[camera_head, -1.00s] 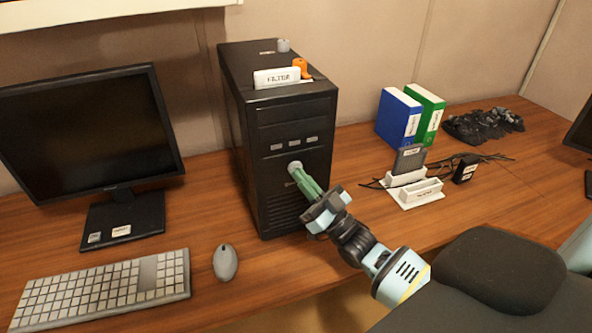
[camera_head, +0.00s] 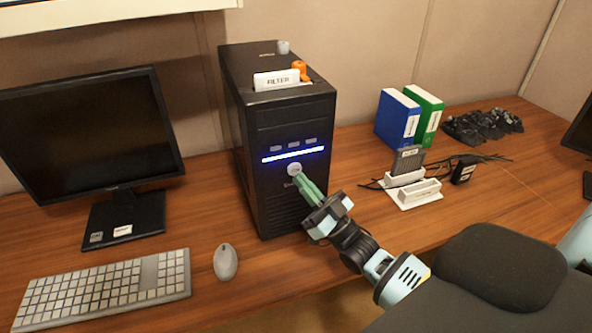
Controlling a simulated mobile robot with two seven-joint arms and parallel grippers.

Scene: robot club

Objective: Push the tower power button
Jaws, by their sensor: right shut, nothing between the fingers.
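The black computer tower (camera_head: 290,120) stands upright on the wooden desk. Its round, pale power button (camera_head: 294,169) is on the front face, below a glowing blue-white light strip (camera_head: 293,154). My right gripper (camera_head: 300,179) is shut and empty. Its green fingertips point at the button from just below and in front; I cannot tell whether they touch it. My left gripper is not in view.
A monitor (camera_head: 85,140), keyboard (camera_head: 100,288) and mouse (camera_head: 225,262) are left of the tower. Blue (camera_head: 397,118) and green (camera_head: 428,119) binders and a white dock (camera_head: 414,194) stand right.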

